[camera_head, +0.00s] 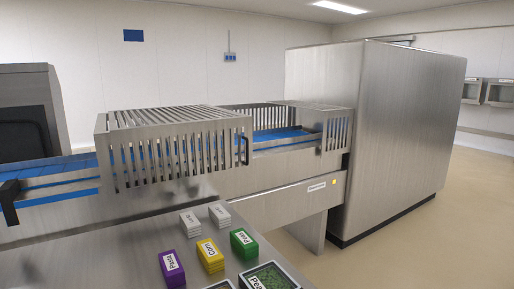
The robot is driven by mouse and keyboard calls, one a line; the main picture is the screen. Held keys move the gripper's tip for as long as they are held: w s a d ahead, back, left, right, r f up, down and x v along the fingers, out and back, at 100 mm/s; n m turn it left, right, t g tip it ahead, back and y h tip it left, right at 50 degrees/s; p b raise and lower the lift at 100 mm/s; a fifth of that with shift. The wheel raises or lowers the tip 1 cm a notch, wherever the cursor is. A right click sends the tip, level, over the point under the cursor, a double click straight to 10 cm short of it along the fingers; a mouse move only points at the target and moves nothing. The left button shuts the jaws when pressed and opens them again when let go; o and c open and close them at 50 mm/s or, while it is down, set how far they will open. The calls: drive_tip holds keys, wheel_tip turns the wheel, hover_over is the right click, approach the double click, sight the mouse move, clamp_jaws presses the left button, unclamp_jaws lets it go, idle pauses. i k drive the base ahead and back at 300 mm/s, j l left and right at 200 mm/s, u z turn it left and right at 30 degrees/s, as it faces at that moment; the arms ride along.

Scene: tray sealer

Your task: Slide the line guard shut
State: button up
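The line guard is a slatted metal cage (180,150) over the conveyor in the middle left. A dark upright handle (246,150) is on its right end. A second slatted guard section (335,130) stands further right, against the large steel machine (390,125). Between the two sections is an open gap where the blue conveyor belt (275,134) shows uncovered from the front. My gripper is not in view.
A steel table in front holds purple (172,267), yellow (210,256) and green (243,244) labelled packs, white labelled packs (190,223), and filled trays (268,277). A dark bracket (9,201) juts at the conveyor's left. Floor at right is clear.

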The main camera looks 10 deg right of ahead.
sight(143, 132)
drive_tip(key=i+l+z, duration=0.15)
drive_tip(key=l+z, duration=0.3)
drive_tip(key=i+l+z, duration=0.25)
drive_tip(key=z, duration=0.25)
drive_tip(key=i+l+z, duration=0.25)
drive_tip(key=z, duration=0.2)
drive_tip(key=i+l+z, duration=0.15)
drive_tip(key=i+z, duration=0.15)
drive_tip(key=z, duration=0.15)
drive_tip(key=i+l+u, duration=0.1)
drive_tip(key=i+u, duration=0.2)
drive_tip(key=i, duration=0.15)
drive_tip(key=i+l+u, duration=0.3)
drive_tip(key=i, duration=0.15)
drive_tip(key=i+u, duration=0.15)
drive_tip(key=u, duration=0.3)
drive_tip(key=i+u, duration=0.15)
drive_tip(key=u, duration=0.25)
drive_tip(key=i+l+u, duration=0.1)
drive_tip(key=u, duration=0.35)
drive_tip(key=i+u, duration=0.4)
drive_tip(key=i+l+u, duration=0.1)
drive_tip(key=i+u, duration=0.25)
drive_tip(key=i+l+u, duration=0.2)
drive_tip(key=u, duration=0.2)
drive_tip(key=i, duration=0.1)
